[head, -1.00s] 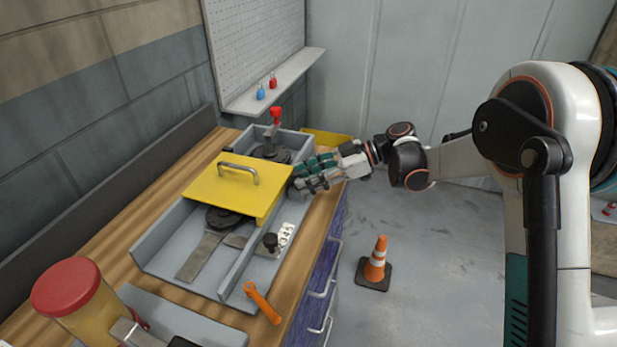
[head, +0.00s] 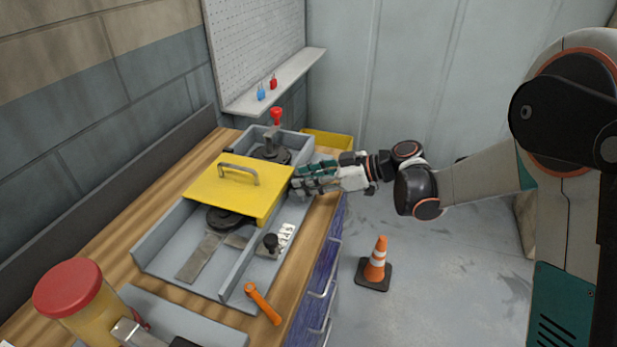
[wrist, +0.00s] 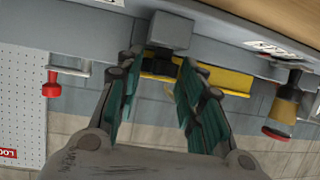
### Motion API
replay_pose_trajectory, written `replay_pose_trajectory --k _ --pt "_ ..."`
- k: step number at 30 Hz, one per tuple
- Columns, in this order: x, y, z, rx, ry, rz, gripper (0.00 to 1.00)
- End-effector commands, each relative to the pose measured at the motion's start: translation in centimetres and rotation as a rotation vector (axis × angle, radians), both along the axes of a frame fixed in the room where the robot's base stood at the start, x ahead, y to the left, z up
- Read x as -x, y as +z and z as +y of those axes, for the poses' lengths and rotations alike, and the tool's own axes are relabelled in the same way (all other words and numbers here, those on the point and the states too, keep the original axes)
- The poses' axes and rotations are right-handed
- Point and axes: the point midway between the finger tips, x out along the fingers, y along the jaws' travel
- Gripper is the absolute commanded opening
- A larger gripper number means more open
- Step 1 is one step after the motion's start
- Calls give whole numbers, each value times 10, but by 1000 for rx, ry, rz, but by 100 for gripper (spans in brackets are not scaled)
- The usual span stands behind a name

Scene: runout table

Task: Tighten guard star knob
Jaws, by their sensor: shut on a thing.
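The yellow guard (head: 235,180) with a grey bar handle sits over the grey machine frame on the bench. My gripper (head: 296,186) is at the guard's right side, near its far right corner, reaching in from the right. In the wrist view the fingers of my gripper (wrist: 158,67) are on both sides of a small dark knob (wrist: 162,70) below a grey block, and are shut on it. The knob's star shape cannot be made out. In the head view the fingers hide the knob. The guard shows as a yellow strip (wrist: 225,82) in the wrist view.
A black-knobbed part (head: 270,242) and an orange lever (head: 262,303) are at the frame's near side. A yellow bin (head: 328,140) is behind the gripper. An orange cone (head: 376,262) stands on the floor.

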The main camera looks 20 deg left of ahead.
Motion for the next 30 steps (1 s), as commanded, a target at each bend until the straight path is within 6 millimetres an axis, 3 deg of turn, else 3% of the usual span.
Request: replay_pose_trajectory --k 15,30 --pt "11 0 2 0 -396 -1 11" --pt "13 0 3 1 -521 0 11"
